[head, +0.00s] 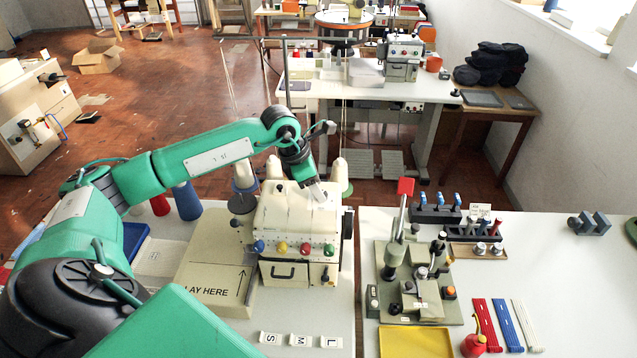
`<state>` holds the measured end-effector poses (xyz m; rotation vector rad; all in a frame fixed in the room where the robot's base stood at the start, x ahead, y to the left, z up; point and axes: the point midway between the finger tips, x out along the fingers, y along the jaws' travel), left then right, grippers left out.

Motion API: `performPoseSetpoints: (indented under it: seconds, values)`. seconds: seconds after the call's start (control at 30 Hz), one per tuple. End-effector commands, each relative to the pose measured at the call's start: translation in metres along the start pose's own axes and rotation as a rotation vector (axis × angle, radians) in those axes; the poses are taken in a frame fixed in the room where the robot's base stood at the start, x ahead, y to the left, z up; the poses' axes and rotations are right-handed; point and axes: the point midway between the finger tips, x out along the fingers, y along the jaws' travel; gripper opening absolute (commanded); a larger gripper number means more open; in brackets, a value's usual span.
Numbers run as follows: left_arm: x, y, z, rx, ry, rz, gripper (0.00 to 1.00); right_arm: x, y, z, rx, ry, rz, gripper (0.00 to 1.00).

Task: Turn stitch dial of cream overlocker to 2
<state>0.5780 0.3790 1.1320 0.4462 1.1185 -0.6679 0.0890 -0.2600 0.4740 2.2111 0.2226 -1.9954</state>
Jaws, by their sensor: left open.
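The cream overlocker (273,216) stands on the white table, left of the middle of the head view. I cannot tell which part is the stitch dial, and no dial numbers are readable. My left gripper (319,193) is open and points down over the machine's upper right part, with nothing visible in it. Whether it touches the machine is unclear. My right gripper is out of view.
A beige board marked "LAY HERE" (207,280) lies left of the machine. Thread cones (187,200) stand behind it. Size tags (300,340) lie in front. To the right are a grey press (415,285) with a red handle and a yellow tray (415,342).

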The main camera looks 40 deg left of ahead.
Motion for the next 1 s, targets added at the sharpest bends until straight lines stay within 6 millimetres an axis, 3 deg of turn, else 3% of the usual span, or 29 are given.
performPoseSetpoints:
  seconds: [0.13, 0.47, 0.7, 1.0]
  values:
    - [0.013, 0.0, 0.0, -0.001, 0.001, -0.001, 0.48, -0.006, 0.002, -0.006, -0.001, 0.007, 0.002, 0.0]
    - [0.018, 0.0, 0.0, 0.0, 0.0, 0.0, 0.48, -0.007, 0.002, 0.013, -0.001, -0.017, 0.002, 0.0]
    - [0.018, 0.0, 0.0, -0.001, 0.0, 0.0, 0.05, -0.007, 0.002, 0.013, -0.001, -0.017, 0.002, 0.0]
    - [0.019, -0.001, -0.001, -0.024, 0.0, 0.01, 0.04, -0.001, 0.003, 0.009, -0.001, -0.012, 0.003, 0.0]
